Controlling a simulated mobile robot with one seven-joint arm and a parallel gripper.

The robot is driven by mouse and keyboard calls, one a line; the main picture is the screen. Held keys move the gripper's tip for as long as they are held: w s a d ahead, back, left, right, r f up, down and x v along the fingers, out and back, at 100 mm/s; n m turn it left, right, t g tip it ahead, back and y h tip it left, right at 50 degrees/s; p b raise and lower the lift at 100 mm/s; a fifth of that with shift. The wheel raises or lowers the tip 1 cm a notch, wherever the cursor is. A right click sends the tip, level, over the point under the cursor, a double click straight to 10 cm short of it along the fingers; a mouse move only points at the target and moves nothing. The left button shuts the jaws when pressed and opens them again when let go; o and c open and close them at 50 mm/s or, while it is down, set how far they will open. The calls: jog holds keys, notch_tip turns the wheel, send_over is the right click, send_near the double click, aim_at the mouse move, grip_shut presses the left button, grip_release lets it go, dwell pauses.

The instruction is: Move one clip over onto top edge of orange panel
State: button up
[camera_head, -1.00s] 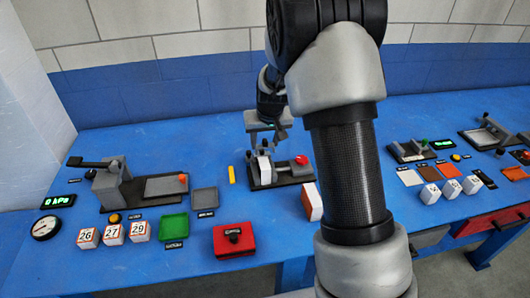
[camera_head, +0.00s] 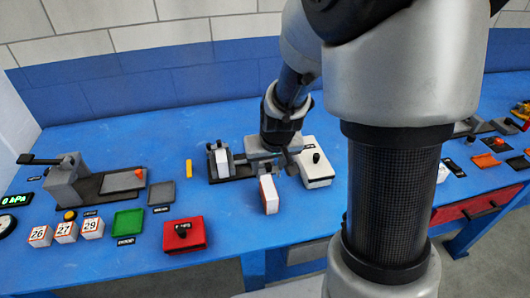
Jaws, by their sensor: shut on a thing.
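My gripper (camera_head: 273,158) hangs over the bench at the middle, shut on a small dark piece that looks like a clip. The piece is mostly hidden and too small to make out. Just below and in front of the gripper stands a white block with an orange edge (camera_head: 268,195), which looks like the orange panel. I cannot tell whether the gripper or the clip touches it. To the left, a dark fixture (camera_head: 240,170) holds an upright white block (camera_head: 221,157).
A white box with a black knob (camera_head: 316,168) stands close right of the gripper. A red box (camera_head: 184,234), green tray (camera_head: 127,223), numbered cubes (camera_head: 66,232) and a grey press (camera_head: 70,182) are on the left. My arm hides much of the right side.

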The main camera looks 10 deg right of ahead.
jog(key=shift+s+d+f, duration=0.15)
jog(key=shift+s+d, duration=0.15)
jog(key=shift+s, duration=0.2)
jog(key=shift+f, duration=0.1)
jog(key=b, duration=0.4)
send_over(270, 191)
jog(key=s, duration=0.1)
jog(key=shift+f, duration=2.4)
jog(key=shift+f+b, duration=0.7)
jog(key=shift+b, duration=0.2)
jog(key=shift+f+b, duration=0.45)
jog(key=shift+f, duration=0.05)
jog(key=shift+f+b, duration=0.35)
jog(key=shift+b, duration=0.1)
